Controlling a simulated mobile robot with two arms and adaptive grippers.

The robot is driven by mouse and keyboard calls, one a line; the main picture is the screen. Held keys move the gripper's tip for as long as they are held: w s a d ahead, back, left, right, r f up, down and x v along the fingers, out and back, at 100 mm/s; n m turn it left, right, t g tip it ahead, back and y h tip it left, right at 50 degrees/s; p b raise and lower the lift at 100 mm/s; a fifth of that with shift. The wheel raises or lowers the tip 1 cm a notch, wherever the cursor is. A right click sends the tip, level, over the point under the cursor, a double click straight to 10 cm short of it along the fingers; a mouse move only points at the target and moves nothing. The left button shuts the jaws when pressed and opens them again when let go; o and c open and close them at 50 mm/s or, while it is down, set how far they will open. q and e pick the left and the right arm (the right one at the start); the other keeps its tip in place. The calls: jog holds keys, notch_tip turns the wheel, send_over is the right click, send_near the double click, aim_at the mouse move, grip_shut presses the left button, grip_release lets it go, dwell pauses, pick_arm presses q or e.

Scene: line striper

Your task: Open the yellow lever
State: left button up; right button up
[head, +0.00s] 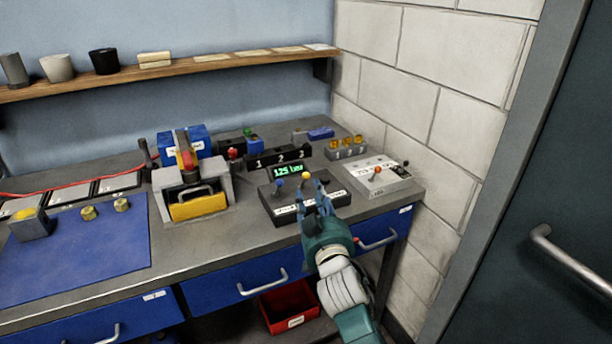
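The yellow lever (306,177) has a small round yellow knob. It stands on a dark control box (272,207) with white labels along its front, on the bench. A blue-knobbed lever (279,184) stands to its left. My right gripper (317,192) reaches over the right part of this box, with its fingers spread apart and nothing visible between them. My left gripper is not in view.
A green-lit display (288,170) and a black panel numbered 1 to 3 (280,157) stand behind the box. A light grey switch box (368,180) is to the right. A grey unit with a yellow drawer (198,204) stands left. Some bare bench lies between.

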aim_at(306, 175)
jog(key=w, duration=0.3)
jog(key=w+a, duration=0.1)
jog(key=w, duration=0.5)
jog(key=shift+w+a, duration=0.3)
jog(key=shift+f, duration=0.1)
grip_shut()
